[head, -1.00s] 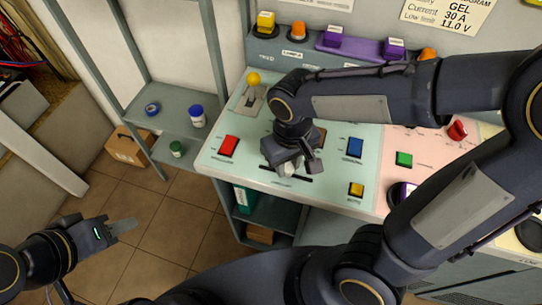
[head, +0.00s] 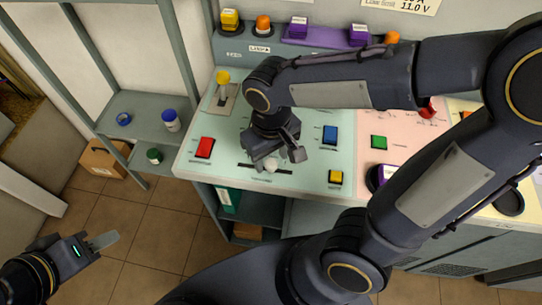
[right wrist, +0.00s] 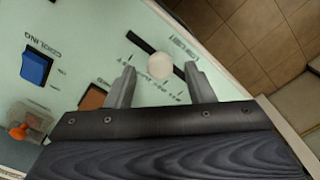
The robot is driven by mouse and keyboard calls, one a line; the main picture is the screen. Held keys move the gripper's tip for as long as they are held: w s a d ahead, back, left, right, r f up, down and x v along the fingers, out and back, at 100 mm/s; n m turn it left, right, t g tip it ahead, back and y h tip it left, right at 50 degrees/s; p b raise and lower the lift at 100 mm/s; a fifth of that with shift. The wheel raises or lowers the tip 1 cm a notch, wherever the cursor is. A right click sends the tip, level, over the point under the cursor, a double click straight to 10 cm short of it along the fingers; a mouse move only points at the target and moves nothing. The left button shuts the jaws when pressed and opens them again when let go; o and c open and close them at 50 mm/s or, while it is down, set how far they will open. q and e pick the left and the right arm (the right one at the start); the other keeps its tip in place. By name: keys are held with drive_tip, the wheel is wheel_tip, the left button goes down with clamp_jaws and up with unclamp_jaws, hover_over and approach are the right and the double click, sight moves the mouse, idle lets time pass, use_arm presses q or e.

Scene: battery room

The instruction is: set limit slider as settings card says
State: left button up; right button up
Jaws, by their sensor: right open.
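The limit slider has a round white knob (right wrist: 159,66) on a dark slot (right wrist: 137,44) in the pale green panel. The knob also shows in the head view (head: 270,166), low on the panel. My right gripper (right wrist: 160,78) is open, with one fingertip on each side of the knob; I cannot tell whether either touches it. The settings card (head: 405,5) is cut off at the top of the head view; "Low limit" and "11.0 V" show. My left gripper (head: 102,241) hangs over the floor, away from the console; its finger gap is not clear.
A red button (head: 205,147), a blue button (head: 330,135) and a yellow button (head: 336,177) surround the slider. A yellow-knobbed lever (head: 222,79) stands behind. A shelf (head: 143,126) with small jars stands left of the console. The floor in front is clear.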

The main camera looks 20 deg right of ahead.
sight(274, 163)
wheel_tip(274, 163, up, 6)
drive_tip(key=shift+r, duration=0.25)
idle(0.5)
drive_tip(key=shift+s+d, duration=0.15)
drive_tip(key=shift+d, duration=0.15)
drive_tip(key=s+d+m+t+y, duration=0.3)
drive_tip(key=s+d+m+t, duration=0.1)
drive_tip(key=s, duration=0.3)
drive_tip(key=shift+d+f+t+y, duration=0.4)
drive_tip(key=shift+d+t, duration=0.15)
drive_tip(key=shift+t, duration=0.25)
